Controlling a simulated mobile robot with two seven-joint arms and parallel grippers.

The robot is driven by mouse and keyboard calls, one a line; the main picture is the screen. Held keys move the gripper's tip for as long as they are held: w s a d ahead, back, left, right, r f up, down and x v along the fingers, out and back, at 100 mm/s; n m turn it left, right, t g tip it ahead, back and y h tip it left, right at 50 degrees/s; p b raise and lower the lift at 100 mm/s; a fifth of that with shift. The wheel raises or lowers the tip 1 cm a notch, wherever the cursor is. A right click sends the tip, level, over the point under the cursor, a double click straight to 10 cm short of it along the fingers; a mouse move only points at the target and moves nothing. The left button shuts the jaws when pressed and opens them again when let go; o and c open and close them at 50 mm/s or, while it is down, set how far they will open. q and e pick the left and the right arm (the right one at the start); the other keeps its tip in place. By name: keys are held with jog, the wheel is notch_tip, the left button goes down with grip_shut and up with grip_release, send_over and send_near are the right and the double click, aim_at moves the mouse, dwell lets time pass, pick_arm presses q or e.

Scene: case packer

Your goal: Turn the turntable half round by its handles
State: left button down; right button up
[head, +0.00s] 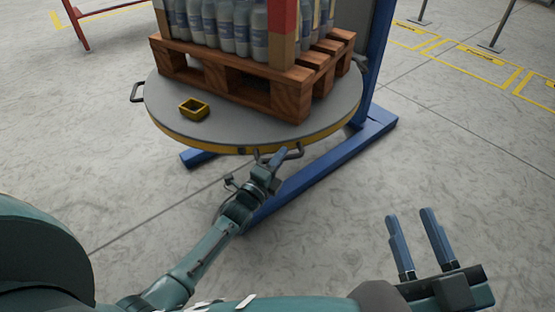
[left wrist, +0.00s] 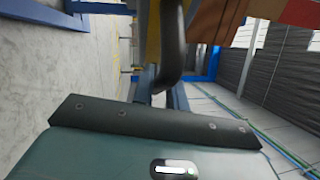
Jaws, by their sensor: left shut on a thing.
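The round grey turntable (head: 165,95) with a yellow rim carries a wooden pallet (head: 290,98) of bottles. A dark handle (head: 295,152) sticks out from its front edge, and another handle (head: 136,92) from its left edge. My left gripper (head: 273,160) is shut on the front handle; its fingers partly hide the grip. In the left wrist view the dark handle bar (left wrist: 172,45) rises close in front of the gripper. My right gripper (head: 410,217) is open and empty, held over the floor at the lower right, apart from the turntable.
A small yellow open box (head: 194,108) lies on the turntable in front of the pallet. Blue base beams (head: 320,178) run below the turntable to a blue mast (head: 380,50) behind. A red stand (head: 75,25) is at the back left.

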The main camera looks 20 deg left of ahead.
pick_arm(q)
jog(key=shift+d, duration=0.15)
pick_arm(e)
jog(key=shift+w+d+f, duration=0.1)
pick_arm(q)
jog(key=c, duration=1.4)
grip_release()
jog(key=shift+s, duration=0.25)
jog(key=p+v, duration=0.4)
jog(key=v, duration=0.8)
jog(key=shift+s, duration=0.3)
pick_arm(e)
jog(key=shift+d+f+n+g+h, duration=0.25)
jog(key=shift+d+n+g+h, duration=0.05)
jog(key=shift+d+h, duration=0.1)
pick_arm(q)
jog(key=shift+f, duration=0.1)
